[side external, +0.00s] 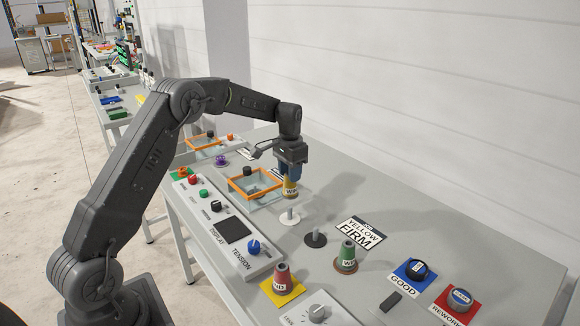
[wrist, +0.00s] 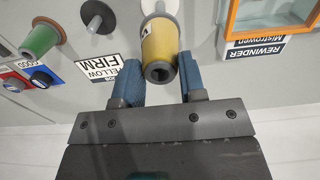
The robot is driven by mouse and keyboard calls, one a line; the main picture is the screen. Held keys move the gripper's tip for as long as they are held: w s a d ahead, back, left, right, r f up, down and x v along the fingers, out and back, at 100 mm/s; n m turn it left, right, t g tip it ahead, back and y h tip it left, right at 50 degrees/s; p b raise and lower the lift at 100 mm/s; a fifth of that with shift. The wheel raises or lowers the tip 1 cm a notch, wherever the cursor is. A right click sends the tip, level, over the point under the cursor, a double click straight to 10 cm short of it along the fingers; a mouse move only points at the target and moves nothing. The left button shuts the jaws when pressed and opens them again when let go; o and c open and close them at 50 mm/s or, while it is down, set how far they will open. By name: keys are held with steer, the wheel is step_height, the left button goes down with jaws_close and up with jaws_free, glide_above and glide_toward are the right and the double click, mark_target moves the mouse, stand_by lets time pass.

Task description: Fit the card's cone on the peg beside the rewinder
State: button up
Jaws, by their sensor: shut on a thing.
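The card (side external: 359,233) reads YELLOW FIRM and lies flat on the bench; it also shows in the wrist view (wrist: 101,72). My gripper (side external: 290,172) is shut on a yellow cone (side external: 290,189), with one blue finger on each side of it in the wrist view (wrist: 160,50). The cone is held upright, its wide end down. A peg on a white round base (side external: 290,218) stands below the cone, and a small gap shows between them. In the wrist view the cone hides most of this peg. The rewinder (side external: 255,184) has an orange frame and stands close by.
A bare peg on a black base (side external: 316,240) stands beside the white one. A green cone (side external: 346,257) and a red cone (side external: 282,279) on a yellow square stand nearer. GOOD (side external: 414,271) and REWORK (side external: 458,302) buttons are at right. A tension panel (side external: 222,225) lies left.

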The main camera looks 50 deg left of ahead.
mark_target(290, 197)
steer(key=shift+f, duration=1.7)
steer(key=shift+f, duration=2.75)
steer(key=o, duration=1.1)
step_height(290, 197, up, 14)
steer(key=shift+f, duration=0.1)
